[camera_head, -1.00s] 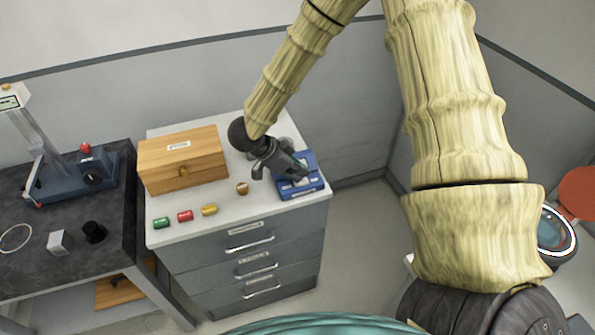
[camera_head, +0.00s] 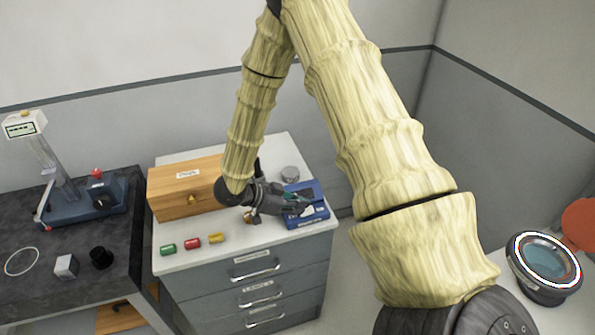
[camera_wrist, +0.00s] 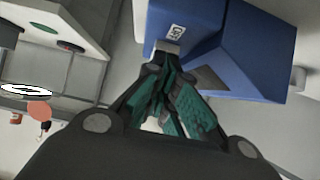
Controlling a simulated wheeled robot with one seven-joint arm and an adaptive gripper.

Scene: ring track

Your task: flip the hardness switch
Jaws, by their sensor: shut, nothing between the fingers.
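A blue device (camera_head: 317,213) stands on the right end of the grey cabinet's white top. My gripper (camera_head: 300,203) is at this device, pointing right, and covers part of it. In the wrist view, the blue device (camera_wrist: 238,62) fills the upper middle, with a small white label (camera_wrist: 175,32). My gripper's green-padded fingers (camera_wrist: 168,66) are shut and empty, their tips close to a small grey block (camera_wrist: 167,47) below the label. I cannot tell whether they touch it, or whether this block is the hardness switch. No switch can be made out in the head view.
A wooden box (camera_head: 186,190) stands left of my gripper. Green, red and yellow cylinders (camera_head: 192,243) lie along the cabinet's front edge. A grey round piece (camera_head: 290,174) is behind the device. A dark table with a blue column instrument (camera_head: 85,207) stands at left.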

